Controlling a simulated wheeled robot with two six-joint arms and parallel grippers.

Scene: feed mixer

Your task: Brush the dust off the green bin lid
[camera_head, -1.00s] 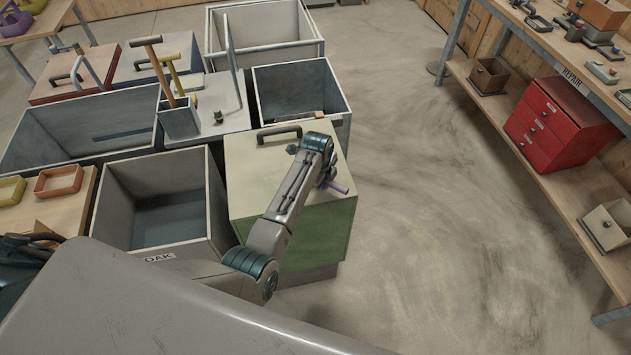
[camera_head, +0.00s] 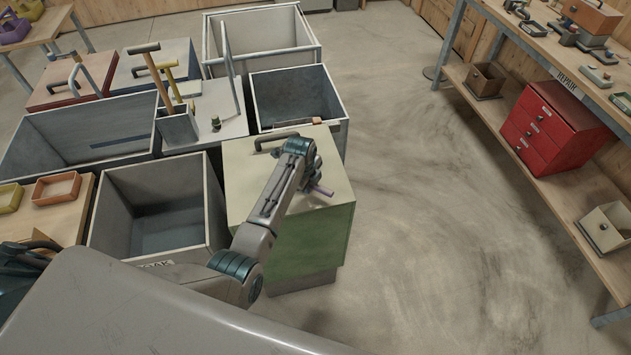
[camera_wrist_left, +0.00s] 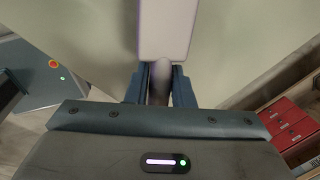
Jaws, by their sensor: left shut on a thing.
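The green bin (camera_head: 305,238) stands at the front right of the bin group, its pale, beige-green lid (camera_head: 240,180) closed with a dark bar handle (camera_head: 277,139) at the far edge. I cannot make out separate dust patches. My left gripper (camera_head: 314,187) is over the lid's right part. In the left wrist view, the gripper (camera_wrist_left: 160,85) is shut on the dark handle of a brush (camera_wrist_left: 165,35), whose pale lilac back lies against the lid's background. Its bristles are hidden, so contact is unclear. My right gripper is not in view.
An open grey bin (camera_head: 160,205) stands left of the green bin, and another (camera_head: 296,95) behind it. A tool holder (camera_head: 178,128) with upright handles stands back left. Open floor (camera_head: 430,220) lies to the right, before a shelf with a red drawer box (camera_head: 550,130).

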